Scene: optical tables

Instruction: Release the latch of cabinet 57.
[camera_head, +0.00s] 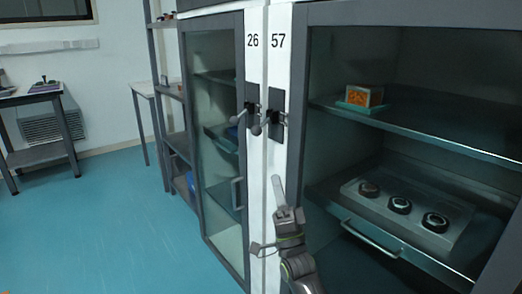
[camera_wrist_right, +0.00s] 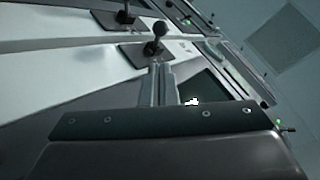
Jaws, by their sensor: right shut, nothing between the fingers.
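Cabinet 57 (camera_head: 294,75) is on the right in the head view, with its number on a white strip. Its latch (camera_head: 276,100) is a dark plate with a small lever and knob, below the number. My right gripper (camera_head: 278,189) is shut and empty, below the latch and apart from it, with its fingers pointing up. In the right wrist view the fingers (camera_wrist_right: 161,84) point toward a black ball knob (camera_wrist_right: 160,28) on a dark plate, with a second knob (camera_wrist_right: 129,17) beyond. I cannot tell there which is 57's. My left gripper is not in view.
Cabinet 26 (camera_head: 245,75) adjoins on the left, with its own similar latch (camera_head: 252,92) close by and a door handle (camera_head: 237,194). Behind cabinet 57's front are a shelf (camera_head: 440,134) and a tray (camera_head: 390,224) with round parts. Open floor (camera_head: 120,225) lies at the left.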

